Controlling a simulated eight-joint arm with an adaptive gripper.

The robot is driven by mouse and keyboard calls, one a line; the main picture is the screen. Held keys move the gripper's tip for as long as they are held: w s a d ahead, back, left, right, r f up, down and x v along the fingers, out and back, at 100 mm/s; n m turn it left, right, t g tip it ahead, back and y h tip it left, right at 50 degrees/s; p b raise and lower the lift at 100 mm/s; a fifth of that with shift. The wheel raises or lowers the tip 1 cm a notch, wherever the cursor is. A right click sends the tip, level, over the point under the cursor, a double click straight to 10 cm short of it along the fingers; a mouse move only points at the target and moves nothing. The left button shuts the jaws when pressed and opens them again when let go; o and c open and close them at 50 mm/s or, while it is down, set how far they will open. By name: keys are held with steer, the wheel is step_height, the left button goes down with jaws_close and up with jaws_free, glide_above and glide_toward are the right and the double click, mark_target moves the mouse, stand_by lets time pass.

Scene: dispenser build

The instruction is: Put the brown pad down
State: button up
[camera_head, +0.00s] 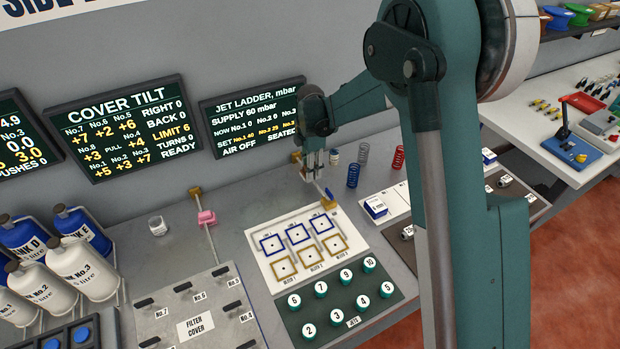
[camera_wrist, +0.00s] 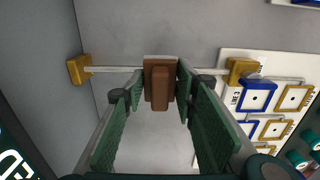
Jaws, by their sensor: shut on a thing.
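The brown pad (camera_wrist: 160,85) is a blocky piece with a raised middle, held between the fingertips of my gripper (camera_wrist: 162,80). It lies in line with the middle of a thin pale rod (camera_wrist: 112,69) that runs between two yellow end blocks (camera_wrist: 78,70). I cannot tell whether the pad touches the rod. In the head view, my gripper (camera_head: 313,172) points down over this rod, by the far end of the white card, and the pad cannot be made out there.
The white card (camera_head: 258,240) with blue and yellow squares lies beside the rod. A second rod with a pink pad (camera_head: 206,217) is to the left. Blue (camera_head: 353,175) and red springs (camera_head: 398,158) stand on the right. Open grey bench (camera_head: 165,255) lies on the left.

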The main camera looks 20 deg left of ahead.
mark_target(310, 183)
steer(key=shift+f, duration=0.25)
steer(key=shift+f, duration=1.9)
steer(key=shift+f, duration=0.2)
steer(key=o, duration=0.9)
steer(key=shift+r, duration=0.1)
steer(key=shift+r, duration=0.1)
step_height(310, 183, up, 12)
steer(key=shift+r, duration=0.1)
